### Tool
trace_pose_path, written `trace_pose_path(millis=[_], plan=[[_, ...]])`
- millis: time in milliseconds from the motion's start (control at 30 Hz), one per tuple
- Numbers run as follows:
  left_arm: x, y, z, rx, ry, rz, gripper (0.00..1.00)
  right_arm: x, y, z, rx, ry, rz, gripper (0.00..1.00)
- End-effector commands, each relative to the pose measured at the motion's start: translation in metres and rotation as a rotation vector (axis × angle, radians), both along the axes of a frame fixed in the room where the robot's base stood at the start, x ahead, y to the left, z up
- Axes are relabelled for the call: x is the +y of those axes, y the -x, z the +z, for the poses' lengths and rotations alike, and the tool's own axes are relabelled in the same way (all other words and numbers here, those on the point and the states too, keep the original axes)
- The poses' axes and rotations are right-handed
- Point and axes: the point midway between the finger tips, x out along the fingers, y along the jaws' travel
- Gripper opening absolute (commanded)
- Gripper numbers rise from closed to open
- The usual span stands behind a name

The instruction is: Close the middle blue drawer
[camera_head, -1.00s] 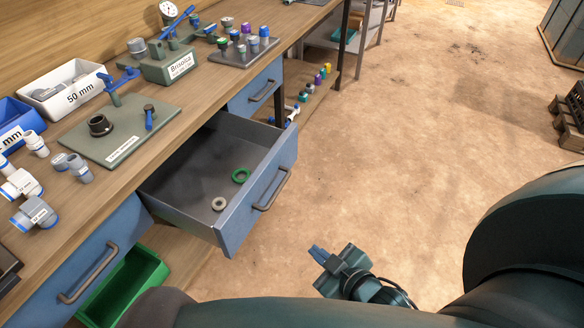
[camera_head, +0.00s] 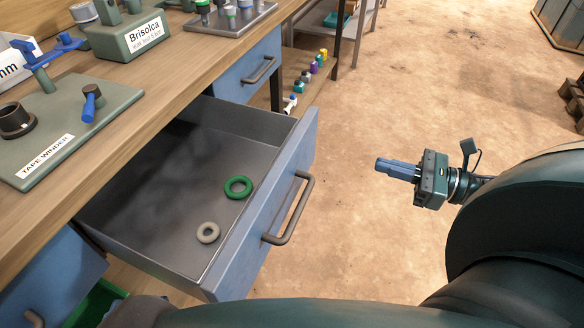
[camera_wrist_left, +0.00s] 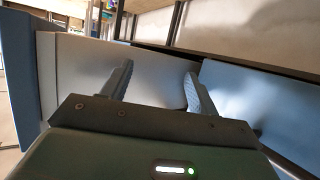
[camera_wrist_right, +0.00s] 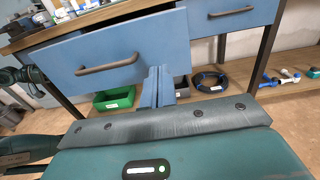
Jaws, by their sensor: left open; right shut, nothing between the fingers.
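The middle blue drawer (camera_head: 262,215) stands pulled out from the bench in the head view, with a grey handle (camera_head: 290,210) on its front. A green ring (camera_head: 238,187) and a pale ring (camera_head: 208,232) lie inside it. My right gripper (camera_head: 380,166) is shut and empty, to the right of the drawer front and apart from it. In the right wrist view the drawer front (camera_wrist_right: 130,45) lies ahead of the shut fingers (camera_wrist_right: 158,75). My left gripper is outside the head view; the left wrist view shows its fingers (camera_wrist_left: 158,85) open, close to pale and blue panels.
A closed blue drawer (camera_head: 248,70) is farther along the bench, and another blue drawer front (camera_head: 50,280) is at the near left. A tape winder board (camera_head: 65,125) stands on the bench top (camera_head: 180,75).

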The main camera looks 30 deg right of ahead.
Motion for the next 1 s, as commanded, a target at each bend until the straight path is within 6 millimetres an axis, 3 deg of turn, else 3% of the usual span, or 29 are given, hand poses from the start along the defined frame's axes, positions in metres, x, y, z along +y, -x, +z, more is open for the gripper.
trace_pose_path(millis=[33, 100, 367, 800, 1000], plan=[[-0.002, 0.000, -0.017, -0.010, -0.014, -0.012, 0.60, -0.001, 0.000, -0.021, 0.000, 0.000, -0.001, 0.00], [-0.004, -0.001, -0.020, -0.019, -0.031, -0.023, 0.60, -0.001, 0.000, -0.028, 0.000, -0.001, -0.002, 0.00], [-0.005, -0.001, -0.021, -0.028, -0.055, -0.036, 0.60, 0.007, -0.009, -0.030, -0.001, -0.003, 0.001, 0.00], [-0.006, -0.002, -0.025, -0.028, -0.061, -0.042, 0.60, 0.065, -0.077, -0.030, -0.004, -0.003, 0.001, 0.00], [-0.006, -0.002, -0.025, -0.029, -0.063, -0.041, 0.60, 0.083, -0.099, -0.030, -0.001, -0.003, -0.001, 0.00]])
